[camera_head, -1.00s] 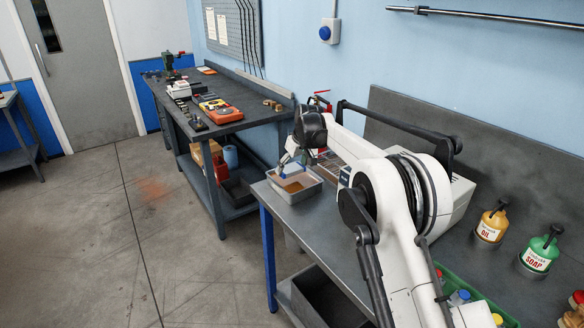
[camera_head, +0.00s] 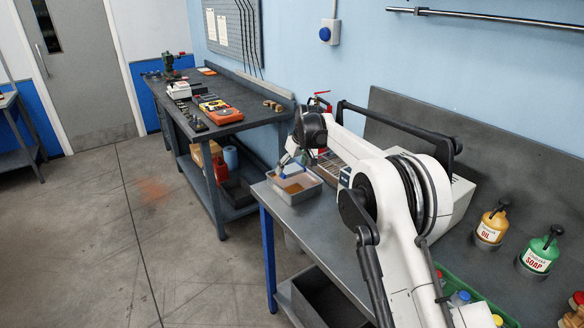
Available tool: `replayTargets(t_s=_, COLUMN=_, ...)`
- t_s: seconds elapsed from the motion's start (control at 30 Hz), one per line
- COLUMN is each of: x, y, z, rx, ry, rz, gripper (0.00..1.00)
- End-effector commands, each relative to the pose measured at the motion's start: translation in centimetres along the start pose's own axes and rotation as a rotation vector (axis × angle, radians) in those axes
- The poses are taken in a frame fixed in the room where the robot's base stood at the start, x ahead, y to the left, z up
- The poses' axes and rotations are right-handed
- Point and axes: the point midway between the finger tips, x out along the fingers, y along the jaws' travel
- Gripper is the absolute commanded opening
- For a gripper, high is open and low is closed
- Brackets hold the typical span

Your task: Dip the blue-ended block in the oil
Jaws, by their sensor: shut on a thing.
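A grey tray (camera_head: 313,191) with amber-brown liquid in it stands at the near bench's far left corner. My gripper (camera_head: 286,166) is above the tray's back left part, pointing down. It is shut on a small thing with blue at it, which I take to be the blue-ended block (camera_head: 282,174). The block is very small here and partly hidden by the fingers. I cannot tell whether its lower end touches the liquid.
A yellow oil bottle (camera_head: 491,227) and a green soap bottle (camera_head: 539,252) stand at the right of the near bench. A green crate (camera_head: 484,311) with capped containers is at the front. Another dark bench (camera_head: 243,118) holds tools and a multimeter.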

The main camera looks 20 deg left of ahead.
Motion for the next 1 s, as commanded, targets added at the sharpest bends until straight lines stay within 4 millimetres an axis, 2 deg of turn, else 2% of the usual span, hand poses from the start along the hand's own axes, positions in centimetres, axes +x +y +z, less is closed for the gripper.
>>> replayTargets(t_s=0.6, x=-4.3, y=0.0, z=-1.8, rx=0.000, ry=0.001, rz=0.000, gripper=0.21)
replayTargets(t_s=1.0, x=-4.5, y=0.0, z=-1.9, rx=0.000, ry=0.001, rz=0.000, gripper=0.21)
